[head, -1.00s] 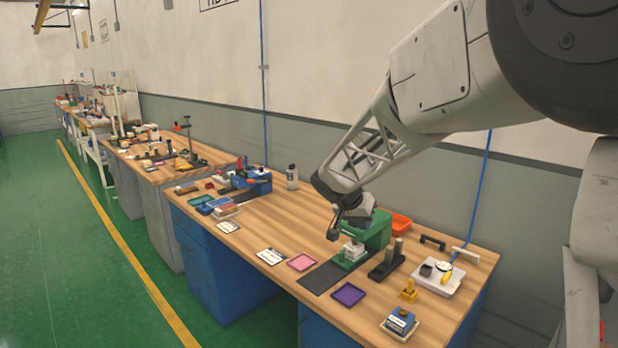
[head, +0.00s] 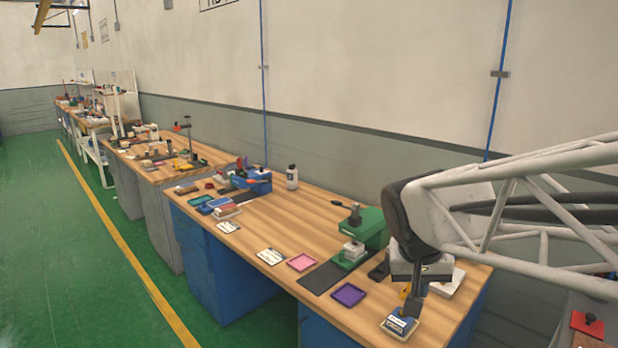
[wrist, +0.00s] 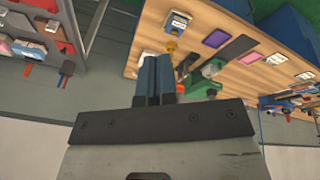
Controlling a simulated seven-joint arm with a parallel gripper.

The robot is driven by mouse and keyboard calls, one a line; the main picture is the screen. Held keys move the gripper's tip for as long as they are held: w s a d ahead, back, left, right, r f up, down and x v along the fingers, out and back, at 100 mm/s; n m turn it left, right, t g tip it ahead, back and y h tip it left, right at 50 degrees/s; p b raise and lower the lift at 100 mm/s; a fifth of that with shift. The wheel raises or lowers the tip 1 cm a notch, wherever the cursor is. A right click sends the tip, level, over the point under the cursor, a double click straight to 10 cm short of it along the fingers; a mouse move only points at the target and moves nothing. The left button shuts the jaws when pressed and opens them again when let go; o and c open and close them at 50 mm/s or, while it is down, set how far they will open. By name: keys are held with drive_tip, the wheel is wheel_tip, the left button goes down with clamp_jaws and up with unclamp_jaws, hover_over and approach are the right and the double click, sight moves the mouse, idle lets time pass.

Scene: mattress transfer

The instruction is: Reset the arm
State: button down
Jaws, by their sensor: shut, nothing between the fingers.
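My gripper (head: 413,303) hangs over the right end of the wooden workbench (head: 300,215) in the head view, in front of the white tray there. In the wrist view my gripper (wrist: 155,62) shows its two dark blue fingers side by side, shut and empty. The green machine (head: 370,228) with a white block on its front stands to the left of my arm; it also shows in the wrist view (wrist: 202,82). A small yellow object (wrist: 171,46) appears just beyond the fingertips in the wrist view.
A blue vise (head: 258,182) and a bottle (head: 292,177) stand farther left. A shelf with bins (wrist: 35,35) shows left in the wrist view.

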drive_tip(key=s+f+n+y, duration=0.2)
drive_tip(key=s+f, duration=0.1)
drive_tip(key=s, duration=1.1)
drive_tip(key=shift+a, duration=0.45)
